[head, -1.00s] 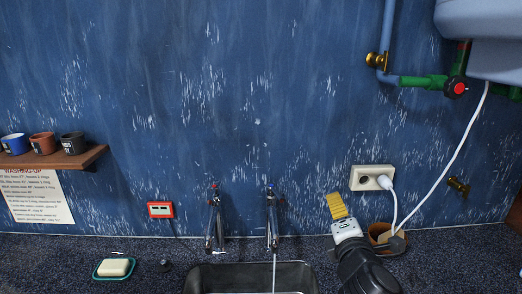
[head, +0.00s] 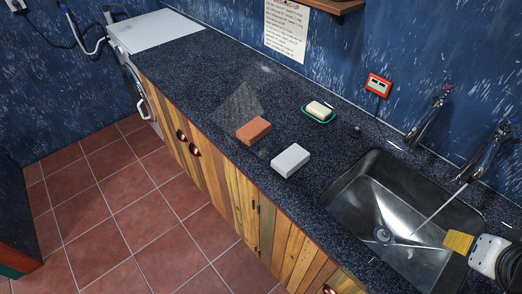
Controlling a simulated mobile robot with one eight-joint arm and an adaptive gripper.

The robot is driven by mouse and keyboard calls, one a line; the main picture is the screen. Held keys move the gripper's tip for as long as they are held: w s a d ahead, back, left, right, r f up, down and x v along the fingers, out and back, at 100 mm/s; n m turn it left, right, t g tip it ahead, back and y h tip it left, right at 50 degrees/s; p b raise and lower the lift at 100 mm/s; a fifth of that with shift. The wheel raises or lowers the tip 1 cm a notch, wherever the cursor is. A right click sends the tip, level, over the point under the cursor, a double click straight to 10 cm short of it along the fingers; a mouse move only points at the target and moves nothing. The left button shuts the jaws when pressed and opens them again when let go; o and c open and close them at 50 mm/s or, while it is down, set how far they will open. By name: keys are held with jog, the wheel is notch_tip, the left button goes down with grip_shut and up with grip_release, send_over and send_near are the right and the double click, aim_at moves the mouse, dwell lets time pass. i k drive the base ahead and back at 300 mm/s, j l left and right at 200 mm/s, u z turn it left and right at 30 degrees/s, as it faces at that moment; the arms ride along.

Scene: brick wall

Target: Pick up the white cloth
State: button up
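No white thing here clearly looks like cloth. A pale grey-white block-shaped thing (head: 291,160) lies on the dark speckled counter near its front edge, left of the sink. A flat, thin grey patch (head: 238,104) lies further left on the counter; I cannot tell if it is cloth or a sheen. My gripper (head: 458,242) is at the lower right, over the sink's right side, well away from both. A yellow piece shows at its end; whether the fingers are open or shut is not clear.
A brick-red block (head: 253,130) lies just left of the pale block. A soap bar in a green dish (head: 318,112) is behind. The steel sink (head: 345,190) has taps with running water. A white washing machine (head: 150,30) stands at the far left; tiled floor (head: 130,215) is clear.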

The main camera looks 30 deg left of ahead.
aim_at(290, 160)
jog(key=u, duration=1.35)
jog(key=i+j+u, duration=0.5)
jog(key=l, duration=0.1)
